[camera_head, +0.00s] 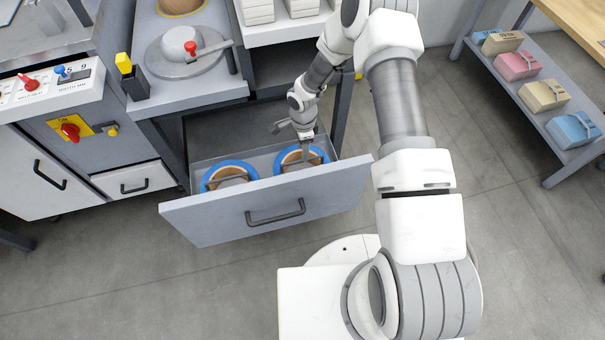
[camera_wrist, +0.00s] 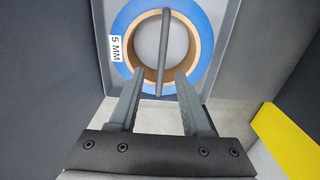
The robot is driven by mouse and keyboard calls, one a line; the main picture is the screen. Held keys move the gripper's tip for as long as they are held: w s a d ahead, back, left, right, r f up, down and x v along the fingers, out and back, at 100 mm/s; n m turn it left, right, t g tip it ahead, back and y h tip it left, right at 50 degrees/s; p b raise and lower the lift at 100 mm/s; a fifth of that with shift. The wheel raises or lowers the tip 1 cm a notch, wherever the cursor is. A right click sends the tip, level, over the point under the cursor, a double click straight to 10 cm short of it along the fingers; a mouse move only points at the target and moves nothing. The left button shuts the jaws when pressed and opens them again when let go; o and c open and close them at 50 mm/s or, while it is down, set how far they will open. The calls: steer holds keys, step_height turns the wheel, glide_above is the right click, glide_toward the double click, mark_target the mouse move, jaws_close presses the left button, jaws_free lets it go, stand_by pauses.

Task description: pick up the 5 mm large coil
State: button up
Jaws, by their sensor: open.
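An open grey drawer (camera_head: 232,222) holds two blue rings with tan inner rims. In the wrist view, the large coil (camera_wrist: 128,22) is a blue ring with a tan core and a white label reading "5 MM". A thin dark bar (camera_wrist: 164,55) crosses its opening. My gripper (camera_wrist: 158,86) is open and empty, its two fingers pointing at the near part of the coil. In the head view, my gripper is over the right coil (camera_head: 281,158) and partly hides it. The left coil (camera_head: 212,172) lies beside it; its label is not readable.
The drawer's side wall (camera_wrist: 228,45) stands close to the right of the coil. A grey counter (camera_head: 185,90) with a red-knobbed disc is above left. A shelf (camera_head: 547,118) with several coloured packets stands at the right.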

mark_target(292, 155)
step_height(292, 155, down, 10)
steer(key=b, duration=0.3)
steer(key=shift+w+a+f, duration=0.1)
steer(key=shift+w+f, duration=0.05)
steer(key=shift+f, duration=0.1)
steer(key=shift+c, duration=0.2)
jaws_close()
stand_by(1.1)
steer(key=shift+w+r, duration=0.1)
steer(key=shift+r, duration=0.1)
